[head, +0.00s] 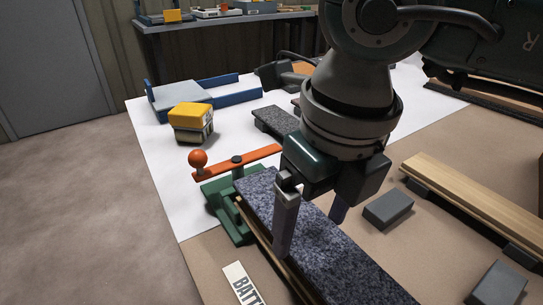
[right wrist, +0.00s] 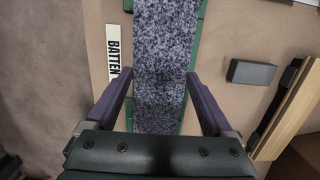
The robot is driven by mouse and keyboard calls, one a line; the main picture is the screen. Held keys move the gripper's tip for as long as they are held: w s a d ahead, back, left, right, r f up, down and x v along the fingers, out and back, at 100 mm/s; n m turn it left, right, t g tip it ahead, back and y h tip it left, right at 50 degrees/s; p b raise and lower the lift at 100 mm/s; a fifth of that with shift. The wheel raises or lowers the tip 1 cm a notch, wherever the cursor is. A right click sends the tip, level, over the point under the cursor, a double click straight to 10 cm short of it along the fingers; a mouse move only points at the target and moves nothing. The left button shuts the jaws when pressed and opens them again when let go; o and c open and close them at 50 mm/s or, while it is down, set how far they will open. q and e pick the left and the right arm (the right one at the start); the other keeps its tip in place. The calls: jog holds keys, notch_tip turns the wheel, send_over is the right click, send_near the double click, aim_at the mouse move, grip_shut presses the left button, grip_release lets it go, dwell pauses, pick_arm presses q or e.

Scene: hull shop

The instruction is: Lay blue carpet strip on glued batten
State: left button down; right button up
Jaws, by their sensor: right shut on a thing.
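The speckled blue-grey carpet strip (head: 345,262) lies lengthwise along the batten (head: 282,262), whose pale wooden edge shows beneath its left side. My right gripper (head: 310,238) is over the strip, shut on it with one finger at each long side. The right wrist view shows the strip (right wrist: 165,40) running between the two fingers. Whether the strip's underside touches the batten all along cannot be told. Glue is hidden. My left gripper is not in view.
A green clamp (head: 222,208) with an orange lever (head: 235,163) stands at the batten's far end. A BATTEN label (head: 243,284) lies left. Another speckled strip (head: 276,122), a yellow-topped block (head: 191,120) and a blue-edged tray (head: 192,97) lie behind. Grey blocks (head: 388,209) and a wooden board (head: 470,197) lie right.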

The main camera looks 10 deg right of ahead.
jog(key=shift+f, duration=0.15)
jog(key=shift+f+b, duration=0.45)
jog(key=shift+b, duration=0.15)
jog(key=shift+f+b, duration=0.45)
jog(key=shift+f, duration=0.1)
dwell(0.9)
jog(key=o, duration=1.1)
jog(key=shift+r+p, duration=2.8)
jog(key=shift+r, duration=0.75)
